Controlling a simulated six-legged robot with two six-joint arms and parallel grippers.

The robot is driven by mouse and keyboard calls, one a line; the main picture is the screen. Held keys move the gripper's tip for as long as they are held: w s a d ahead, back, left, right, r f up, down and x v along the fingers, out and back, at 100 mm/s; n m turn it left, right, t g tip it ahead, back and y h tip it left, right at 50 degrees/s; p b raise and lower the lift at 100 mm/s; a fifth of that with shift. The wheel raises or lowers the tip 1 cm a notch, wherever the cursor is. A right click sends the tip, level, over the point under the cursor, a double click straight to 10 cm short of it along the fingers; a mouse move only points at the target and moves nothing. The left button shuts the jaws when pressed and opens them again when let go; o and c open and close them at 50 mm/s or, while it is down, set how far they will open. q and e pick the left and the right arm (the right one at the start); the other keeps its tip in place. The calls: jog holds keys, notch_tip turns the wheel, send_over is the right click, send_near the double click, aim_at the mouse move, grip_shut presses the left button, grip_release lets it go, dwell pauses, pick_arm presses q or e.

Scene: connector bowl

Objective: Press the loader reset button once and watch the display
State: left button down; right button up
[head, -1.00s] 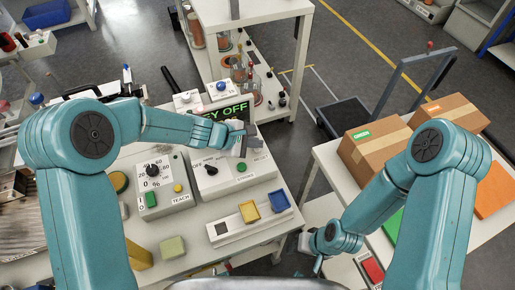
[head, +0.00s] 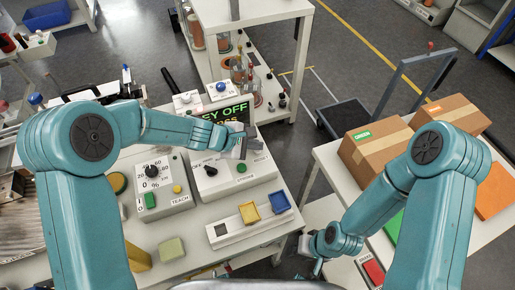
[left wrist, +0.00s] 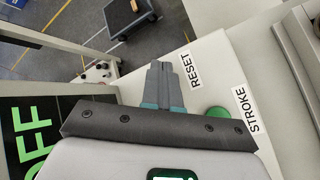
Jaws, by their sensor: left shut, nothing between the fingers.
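The loader box (head: 225,185) stands on the white table with a black knob (head: 211,170) and a green button (head: 241,168) on its top. In the left wrist view the green button (left wrist: 216,113) lies beside the STROKE label (left wrist: 246,109). A RESET label (left wrist: 195,70) lies near my fingertips; I cannot make out its button, which may be hidden by the fingers. The display (head: 232,112) shows green text reading "EY OFF", with my arm covering part of it. My left gripper (head: 252,143) is shut and empty over the box. My right gripper (head: 317,268) is low, mostly hidden, its jaws unclear.
A control box labelled TEACH (head: 165,190) stands left of the loader box. A white shelf (head: 300,60) rises behind. Cardboard boxes (head: 375,147) sit on the right-hand table.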

aim_at(255, 152)
pick_arm(q)
jog(key=shift+f, duration=0.15)
dwell(0.5)
jog(key=shift+r+p, duration=0.6)
jog(key=shift+r, duration=0.35)
notch_tip(255, 152, up, 5)
jog(key=p, duration=0.4)
dwell(0.6)
